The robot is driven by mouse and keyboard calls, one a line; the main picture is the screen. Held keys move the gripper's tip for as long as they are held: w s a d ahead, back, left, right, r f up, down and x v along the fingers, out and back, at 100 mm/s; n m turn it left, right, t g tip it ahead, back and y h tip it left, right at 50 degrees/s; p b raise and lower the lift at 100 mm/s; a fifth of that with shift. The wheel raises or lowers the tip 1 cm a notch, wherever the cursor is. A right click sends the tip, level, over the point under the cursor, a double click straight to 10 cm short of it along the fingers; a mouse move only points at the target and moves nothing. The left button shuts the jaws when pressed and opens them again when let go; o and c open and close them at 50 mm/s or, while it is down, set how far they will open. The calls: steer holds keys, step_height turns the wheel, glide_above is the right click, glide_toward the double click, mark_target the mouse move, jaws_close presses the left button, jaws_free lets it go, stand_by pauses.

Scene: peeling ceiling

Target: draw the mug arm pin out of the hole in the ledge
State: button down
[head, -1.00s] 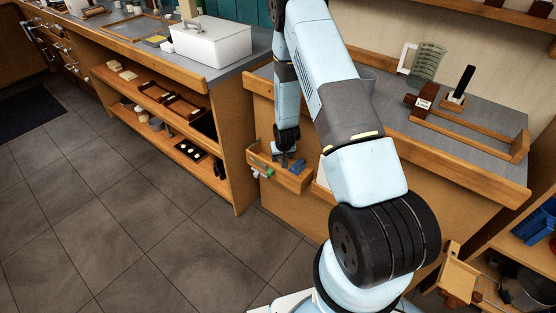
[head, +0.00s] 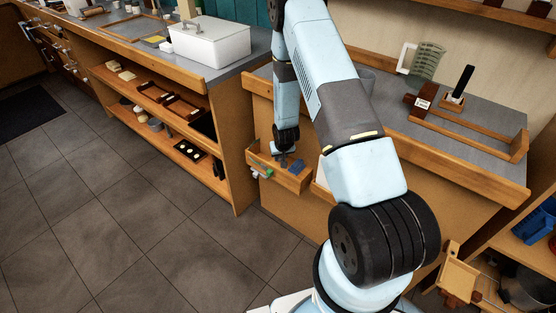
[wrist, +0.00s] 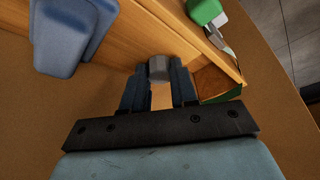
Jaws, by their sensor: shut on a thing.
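My gripper (wrist: 157,85) points at the wooden ledge (wrist: 185,40) in the wrist view, with its two dark fingers closed on a short grey, rounded piece, the mug arm pin (wrist: 158,68). The grey end shows between the fingertips, against the ledge's wood. The hole is not visible, and I cannot tell how far the pin sits in it. In the head view my gripper (head: 284,158) is low at the wooden ledge (head: 292,181) on the cabinet front; the pin cannot be made out there.
A blue object (wrist: 70,35) is close to the left of my fingers in the wrist view. A green item (wrist: 204,11) lies at upper right. In the head view, shelves (head: 165,105) stand left of the ledge and a counter (head: 450,130) behind my arm. Open tiled floor (head: 120,200) lies left.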

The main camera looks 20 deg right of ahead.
steer(key=shift+r, duration=0.1)
steer(key=shift+w+d+r, duration=0.1)
steer(key=shift+w+r, duration=0.05)
steer(key=shift+r, duration=1.2)
steer(key=shift+r, duration=2.35)
steer(key=shift+f, duration=0.1)
